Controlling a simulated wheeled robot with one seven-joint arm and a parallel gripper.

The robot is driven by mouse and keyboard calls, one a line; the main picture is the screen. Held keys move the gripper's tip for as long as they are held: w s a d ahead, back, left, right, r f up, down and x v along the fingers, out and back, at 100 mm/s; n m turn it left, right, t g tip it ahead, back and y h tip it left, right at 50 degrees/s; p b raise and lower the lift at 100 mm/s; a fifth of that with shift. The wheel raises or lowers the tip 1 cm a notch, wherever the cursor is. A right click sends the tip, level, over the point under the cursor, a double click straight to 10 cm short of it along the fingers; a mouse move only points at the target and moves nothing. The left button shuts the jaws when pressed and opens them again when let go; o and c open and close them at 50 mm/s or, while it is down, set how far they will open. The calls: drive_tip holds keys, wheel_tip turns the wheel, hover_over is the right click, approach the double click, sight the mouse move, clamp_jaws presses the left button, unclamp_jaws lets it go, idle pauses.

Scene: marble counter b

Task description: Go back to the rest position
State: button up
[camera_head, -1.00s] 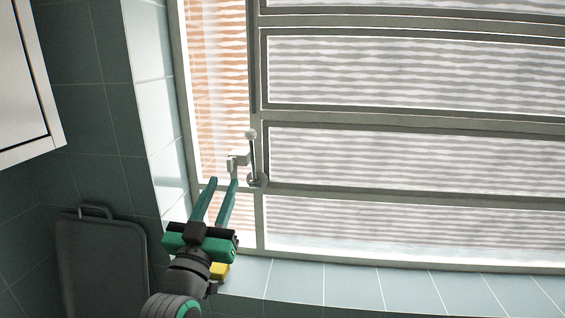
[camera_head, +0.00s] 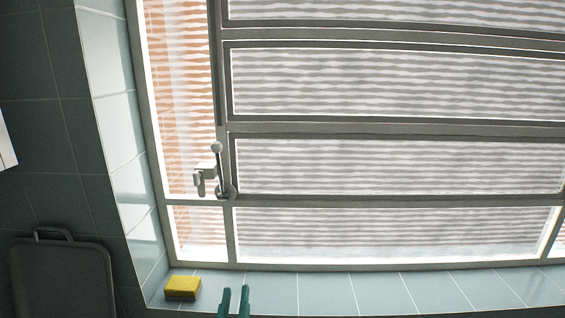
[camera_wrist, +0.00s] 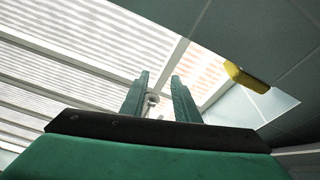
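My gripper (camera_head: 235,290) shows only its two green fingers at the bottom edge of the head view, in front of the tiled sill. The fingers are apart with nothing between them. In the wrist view my gripper (camera_wrist: 160,76) is also open and empty, with the window behind it. The rest of my arm is out of the head view.
A louvred window (camera_head: 390,165) with a metal handle (camera_head: 207,180) fills the background. A yellow sponge (camera_head: 183,287) lies on the sill (camera_head: 325,292), left of the fingers. A dark board (camera_head: 62,280) leans at the lower left. The sill to the right is clear.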

drive_tip(key=s+d+f+g+y, duration=0.1)
drive_tip(key=s+d+f+g, duration=0.3)
drive_tip(key=s+f, duration=1.5)
drive_tip(key=s+d+f+m, duration=0.1)
drive_tip(key=s+d, duration=0.2)
drive_tip(key=s, duration=0.7)
drive_tip(key=s+d+f+m+g+h, duration=0.1)
drive_tip(key=s+d+m, duration=0.1)
drive_tip(key=s, duration=0.9)
drive_tip(key=shift+s+d+f, duration=0.25)
drive_tip(key=shift+s+d, duration=0.05)
drive_tip(key=shift+d, duration=0.45)
